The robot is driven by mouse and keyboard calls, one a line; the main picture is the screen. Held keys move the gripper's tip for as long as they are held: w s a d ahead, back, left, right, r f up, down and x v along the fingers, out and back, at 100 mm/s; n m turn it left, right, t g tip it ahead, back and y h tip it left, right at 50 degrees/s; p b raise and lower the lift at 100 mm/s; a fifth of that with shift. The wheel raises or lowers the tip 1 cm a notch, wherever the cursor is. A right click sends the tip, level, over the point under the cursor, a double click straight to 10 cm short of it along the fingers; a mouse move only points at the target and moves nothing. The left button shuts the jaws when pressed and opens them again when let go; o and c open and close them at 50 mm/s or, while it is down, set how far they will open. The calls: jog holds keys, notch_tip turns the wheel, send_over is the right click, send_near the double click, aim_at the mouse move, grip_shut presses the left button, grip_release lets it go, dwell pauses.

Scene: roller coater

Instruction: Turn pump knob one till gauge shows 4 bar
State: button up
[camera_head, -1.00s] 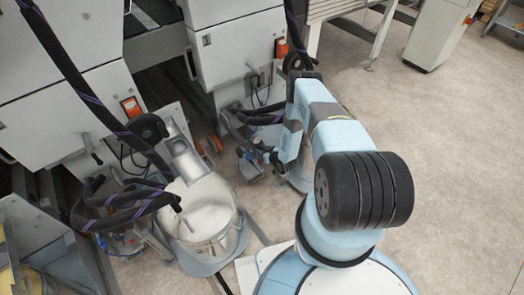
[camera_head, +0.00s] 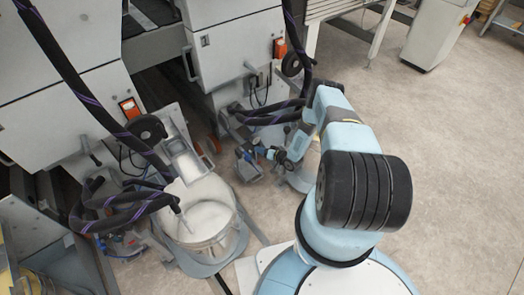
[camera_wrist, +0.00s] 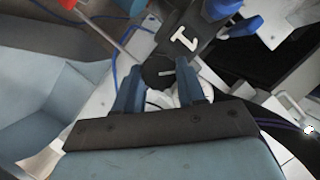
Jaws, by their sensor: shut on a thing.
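In the wrist view, a dark round knob (camera_wrist: 158,73) with a pale line on it sits between the fingertips of my gripper (camera_wrist: 163,78). The two blue fingers are closed in on its sides. A dark block marked with a white "1" (camera_wrist: 185,40) is just beyond the knob. White rounded shapes (camera_wrist: 160,98) show between the fingers, partly hidden; I cannot tell whether one is the gauge, and no reading is legible. In the head view my gripper (camera_head: 273,154) is low beside the pump unit (camera_head: 249,166), whose knob is too small to make out.
A large pale bucket (camera_head: 208,222) stands left of the pump unit. Black hoses (camera_head: 140,132) hang from the white machine (camera_head: 235,50). A blue part (camera_wrist: 220,8) is close above the block in the wrist view. The floor to the right is open.

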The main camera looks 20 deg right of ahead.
jog(key=shift+d+f+m, duration=0.1)
jog(key=shift+d+m, duration=0.3)
jog(key=shift+d, duration=0.1)
jog(key=o, duration=0.8)
jog(key=shift+c, duration=0.2)
jog(key=o, duration=0.3)
jog(key=shift+a+y, duration=0.3)
jog(key=v, duration=1.3)
jog(key=shift+s+d, duration=0.25)
jog(key=shift+s, duration=0.05)
